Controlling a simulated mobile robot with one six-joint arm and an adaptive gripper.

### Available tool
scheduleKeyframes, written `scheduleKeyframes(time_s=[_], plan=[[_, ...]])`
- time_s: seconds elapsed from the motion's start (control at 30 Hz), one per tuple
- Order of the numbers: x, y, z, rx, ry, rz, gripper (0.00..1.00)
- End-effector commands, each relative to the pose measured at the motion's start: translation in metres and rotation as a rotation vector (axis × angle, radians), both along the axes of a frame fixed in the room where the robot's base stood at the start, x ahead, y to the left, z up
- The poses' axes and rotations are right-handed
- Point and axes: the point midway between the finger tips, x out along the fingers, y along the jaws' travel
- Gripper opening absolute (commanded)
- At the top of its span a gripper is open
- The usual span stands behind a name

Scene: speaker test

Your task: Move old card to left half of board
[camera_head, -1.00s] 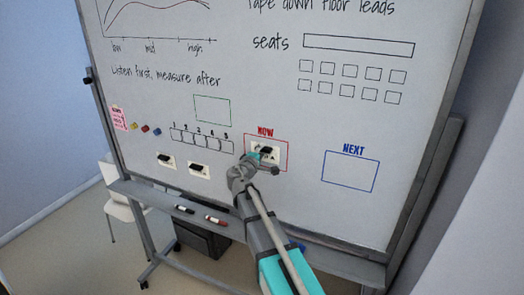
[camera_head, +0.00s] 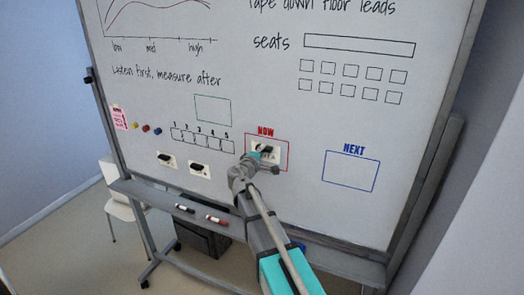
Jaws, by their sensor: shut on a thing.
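A whiteboard (camera_head: 270,105) fills most of the head view. A white card with a black piece on it (camera_head: 268,160) is inside the red box marked NOW (camera_head: 287,150), right of the board's lower middle. My gripper (camera_head: 262,154) is at this card, shut on its black piece; the fingertips are small and partly hidden by my wrist. I cannot tell whether the card touches the board. Two similar white cards with black pieces, the left one (camera_head: 166,165) and the right one (camera_head: 199,173), are on the lower left of the board.
The blue NEXT box (camera_head: 350,171) is empty. A numbered row of boxes (camera_head: 203,141) and an empty green box (camera_head: 213,109) are to the left. Several coloured magnets (camera_head: 146,128) and a pink note (camera_head: 118,117) are at the left edge. Markers (camera_head: 216,221) lie on the tray (camera_head: 165,202).

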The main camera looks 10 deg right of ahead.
Motion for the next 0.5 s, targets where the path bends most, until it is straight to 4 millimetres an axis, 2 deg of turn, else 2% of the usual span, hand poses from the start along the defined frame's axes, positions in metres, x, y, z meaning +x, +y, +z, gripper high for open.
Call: scheduleKeyframes(time_s=[0.5], plan=[[-0.0048,0.0033,0.0,-0.001,0.0,0.001,0.0]])
